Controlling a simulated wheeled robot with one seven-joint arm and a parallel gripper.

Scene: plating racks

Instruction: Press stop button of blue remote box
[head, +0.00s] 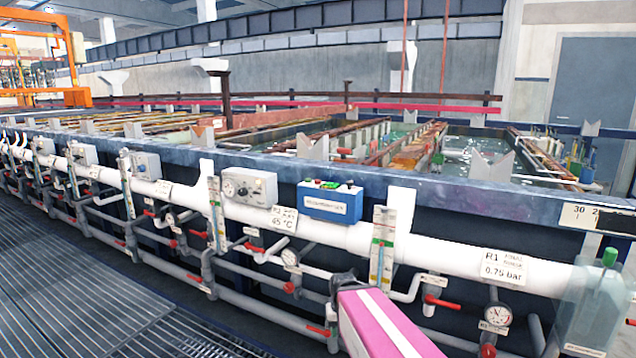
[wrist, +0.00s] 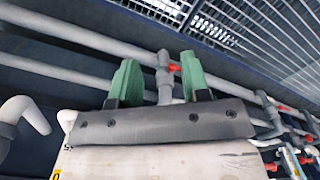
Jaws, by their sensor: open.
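The blue remote box (head: 330,203) is fixed on the front of the tank line, on the white pipe, a little above the middle of the head view. In the head view my pink arm is low, below the box, and the fingers cannot be made out. The wrist view does not show the box.
A grey gauge box (head: 249,186) stands left of the blue box. A flow meter (head: 382,245) stands right of it. Pipes with red-handled valves (head: 443,301) run below. A green-capped bottle (head: 597,300) stands at the right. Grating floor (head: 70,300) is clear at left.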

